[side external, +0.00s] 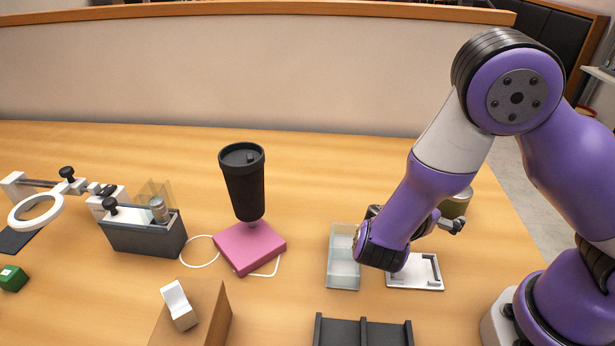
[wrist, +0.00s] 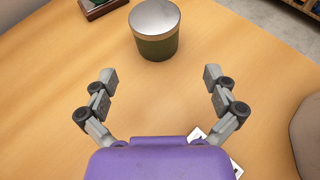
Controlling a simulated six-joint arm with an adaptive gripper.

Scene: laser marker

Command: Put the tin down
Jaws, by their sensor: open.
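The tin (wrist: 156,40) is a dark green cylinder with a silver lid. In the wrist view it stands upright on the wooden table, beyond my fingertips. My gripper (wrist: 158,78) is open, with its two fingers spread wide and nothing between them. There is a clear gap of table between the fingertips and the tin. In the side view the tin (side external: 456,203) shows partly behind my arm and gripper, near the right part of the table; its lower part is hidden there.
A white tray (side external: 432,285) and a clear glass-like bin (side external: 343,282) lie near my wrist. A dark slotted rack (side external: 362,335) is at the front. A black tumbler (side external: 243,185) stands above a pink block (side external: 248,248). A dark box (side external: 140,240) stands left. Open table lies behind.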

